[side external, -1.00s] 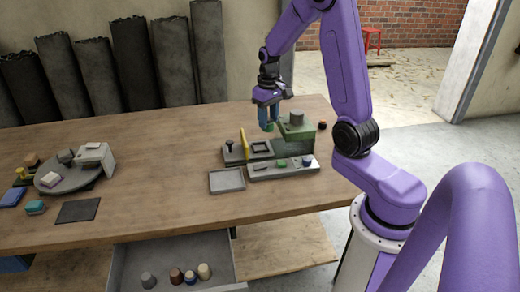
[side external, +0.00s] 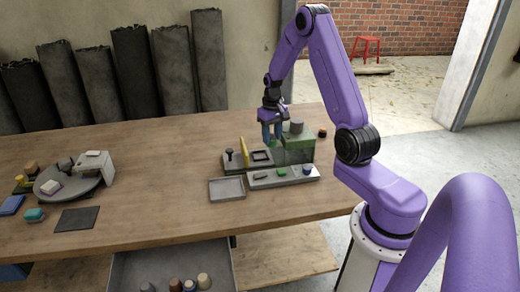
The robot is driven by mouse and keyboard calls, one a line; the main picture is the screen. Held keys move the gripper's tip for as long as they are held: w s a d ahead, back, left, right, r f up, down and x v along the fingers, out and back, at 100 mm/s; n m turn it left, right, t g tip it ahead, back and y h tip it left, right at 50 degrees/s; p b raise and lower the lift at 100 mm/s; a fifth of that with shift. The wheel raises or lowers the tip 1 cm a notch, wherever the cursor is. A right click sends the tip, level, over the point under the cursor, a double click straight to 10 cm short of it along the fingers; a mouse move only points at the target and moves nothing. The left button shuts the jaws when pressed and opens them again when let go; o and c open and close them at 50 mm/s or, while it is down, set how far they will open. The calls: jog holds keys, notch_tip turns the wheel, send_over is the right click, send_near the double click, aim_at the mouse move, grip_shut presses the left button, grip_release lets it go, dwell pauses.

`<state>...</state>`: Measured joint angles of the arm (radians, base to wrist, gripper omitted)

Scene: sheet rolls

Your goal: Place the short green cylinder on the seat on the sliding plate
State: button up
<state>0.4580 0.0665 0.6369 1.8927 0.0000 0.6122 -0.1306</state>
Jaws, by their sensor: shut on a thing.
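My gripper (side external: 271,138) points down with its blue fingers shut on the short green cylinder (side external: 274,143), of which only a small green part shows between the fingers. The sliding plate (side external: 237,164) is grey and lies below and left of the fingers. On it is the seat, a dark square frame (side external: 261,156), close under the fingertips. The held cylinder looks just above and slightly right of the seat; the exact gap cannot be told.
A green block machine (side external: 298,145) with a grey cylinder on top stands right beside the fingers. A yellow upright plate (side external: 244,152) and a black knob (side external: 229,155) are left. In front are a parts rack (side external: 293,180) and an empty grey tray (side external: 227,189).

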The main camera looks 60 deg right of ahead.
jog(key=w+d+f, duration=0.1)
jog(key=w+f, duration=0.1)
jog(key=w+d+f, duration=0.1)
jog(key=w+f, duration=0.1)
jog(key=w+d+f, duration=0.1)
jog(key=w+f, duration=0.1)
jog(key=shift+w+d+f, duration=0.25)
jog(key=shift+w+d, duration=0.15)
jog(key=shift+w+d+f, duration=0.2)
jog(key=shift+w+f, duration=0.25)
jog(key=shift+f, duration=1.65)
jog(key=shift+f, duration=0.15)
jog(key=o, duration=1.2)
jog(key=shift+c, duration=0.2)
